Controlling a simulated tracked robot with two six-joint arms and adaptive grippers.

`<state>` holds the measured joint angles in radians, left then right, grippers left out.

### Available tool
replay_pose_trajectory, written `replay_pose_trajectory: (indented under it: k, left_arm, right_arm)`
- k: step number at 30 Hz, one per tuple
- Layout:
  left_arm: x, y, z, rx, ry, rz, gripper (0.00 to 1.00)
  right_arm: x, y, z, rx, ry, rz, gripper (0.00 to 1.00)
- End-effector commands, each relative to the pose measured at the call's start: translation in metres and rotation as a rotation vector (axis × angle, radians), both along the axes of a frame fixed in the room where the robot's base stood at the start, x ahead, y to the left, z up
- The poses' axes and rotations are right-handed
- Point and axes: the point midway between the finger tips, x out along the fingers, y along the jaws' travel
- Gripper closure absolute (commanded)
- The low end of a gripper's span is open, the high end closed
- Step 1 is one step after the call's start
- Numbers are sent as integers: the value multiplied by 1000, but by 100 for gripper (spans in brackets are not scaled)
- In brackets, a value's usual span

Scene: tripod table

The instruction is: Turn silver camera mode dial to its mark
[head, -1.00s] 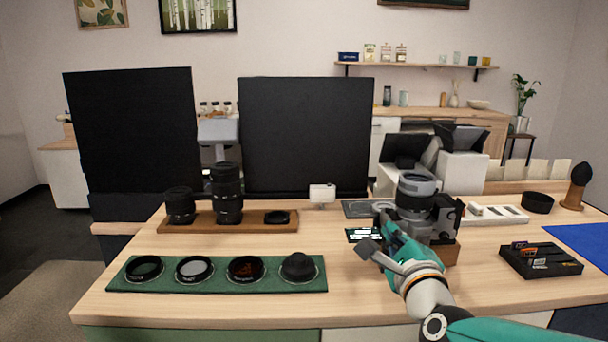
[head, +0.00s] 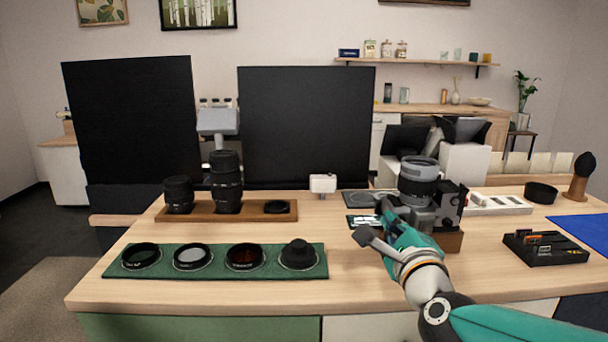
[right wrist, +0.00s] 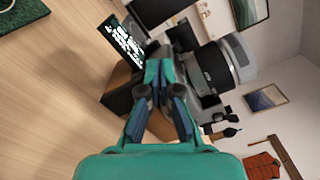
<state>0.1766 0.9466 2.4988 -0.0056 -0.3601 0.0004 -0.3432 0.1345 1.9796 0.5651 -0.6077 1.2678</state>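The silver-and-black camera (head: 449,203) sits on a wooden block (head: 449,240) at the right of the table, with its large silver-ringed lens (head: 418,182) uppermost. A small dark card with white text (head: 363,222) stands beside it and also shows in the right wrist view (right wrist: 122,42). My right gripper (head: 388,212) is at the camera's near left side. In the right wrist view its teal fingertips (right wrist: 160,70) are close together against the camera's body. The mode dial is hidden or too small to make out, so I cannot tell whether the fingers hold it. My left gripper is not in view.
A green mat (head: 215,273) with several round filters lies at the front left. A wooden tray (head: 250,212) with lenses stands behind it. A black organiser (head: 545,250) is at the right. The table's middle front is clear.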

Motion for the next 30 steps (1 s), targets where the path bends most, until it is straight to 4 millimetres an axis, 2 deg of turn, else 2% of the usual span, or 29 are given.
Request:
replay_pose_trajectory:
  k: [6, 20, 30]
  left_arm:
    - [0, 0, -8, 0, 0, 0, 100]
    - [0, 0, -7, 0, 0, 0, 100]
    - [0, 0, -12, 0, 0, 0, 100]
  right_arm:
    - [0, -1, -5, 2, 3, -4, 100]
    - [-3, 7, -2, 2, 1, -2, 100]
    - [-39, 7, -1, 1, -1, 0, 100]
